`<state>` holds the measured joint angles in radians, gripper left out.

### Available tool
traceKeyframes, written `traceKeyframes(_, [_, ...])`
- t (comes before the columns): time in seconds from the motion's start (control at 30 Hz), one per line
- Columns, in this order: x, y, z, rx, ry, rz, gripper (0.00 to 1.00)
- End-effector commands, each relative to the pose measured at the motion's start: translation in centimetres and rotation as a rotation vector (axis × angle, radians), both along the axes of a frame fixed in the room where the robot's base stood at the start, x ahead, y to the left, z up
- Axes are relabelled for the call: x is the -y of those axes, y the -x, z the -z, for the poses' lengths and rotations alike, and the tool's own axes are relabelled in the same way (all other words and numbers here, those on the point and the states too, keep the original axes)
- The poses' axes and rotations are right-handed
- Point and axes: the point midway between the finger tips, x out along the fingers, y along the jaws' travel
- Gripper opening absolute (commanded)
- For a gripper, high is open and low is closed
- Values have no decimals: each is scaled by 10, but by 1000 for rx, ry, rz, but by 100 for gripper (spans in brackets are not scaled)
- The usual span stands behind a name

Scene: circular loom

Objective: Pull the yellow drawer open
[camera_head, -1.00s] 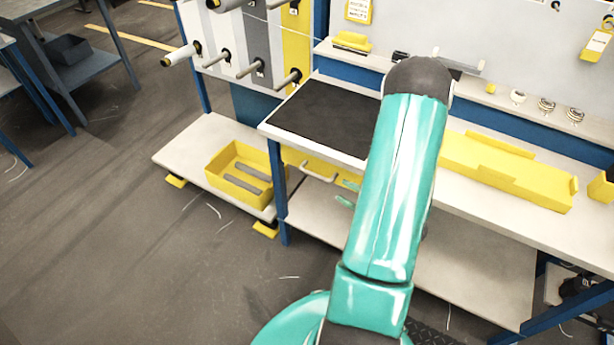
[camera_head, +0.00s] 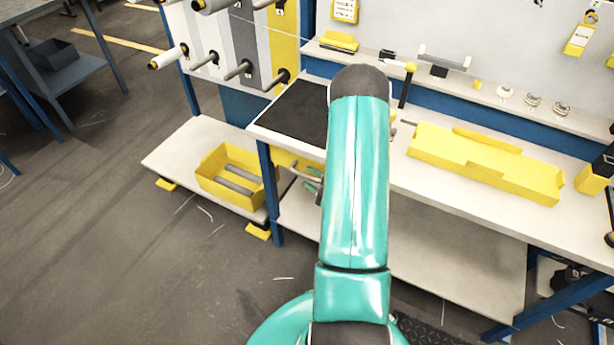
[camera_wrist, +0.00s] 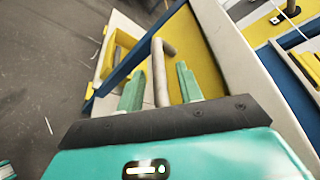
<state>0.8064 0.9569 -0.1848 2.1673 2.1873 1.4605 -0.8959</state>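The yellow drawer (camera_head: 283,159) is under the left end of the workbench, mostly hidden behind my arm in the head view. In the wrist view its yellow front (camera_wrist: 198,60) fills the upper middle, with a pale bar handle (camera_wrist: 161,75) standing off it. My gripper (camera_wrist: 160,88) is open, with one teal finger on each side of the handle bar and visible gaps between. I cannot tell whether either finger touches it. In the head view my gripper (camera_head: 314,181) shows only partly beside my arm, close to the drawer front.
A dark mat (camera_head: 292,112) lies on the bench top above the drawer. A yellow bin (camera_head: 228,178) with grey rods sits on a low shelf (camera_head: 165,158) to the left. A blue bench leg (camera_head: 268,190) stands close to the gripper.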

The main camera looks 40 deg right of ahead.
Motion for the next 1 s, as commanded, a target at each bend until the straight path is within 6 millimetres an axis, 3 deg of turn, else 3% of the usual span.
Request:
traceKeyframes(0.2, [-1,-19,5,0,0,-1,36])
traceKeyframes(0.47, [-1,-20,5,0,-1,-1,36])
traceKeyframes(0.67, [-1,-20,5,0,0,-1,0])
traceKeyframes(1.0, [-1,-20,5,-1,0,-1,0])
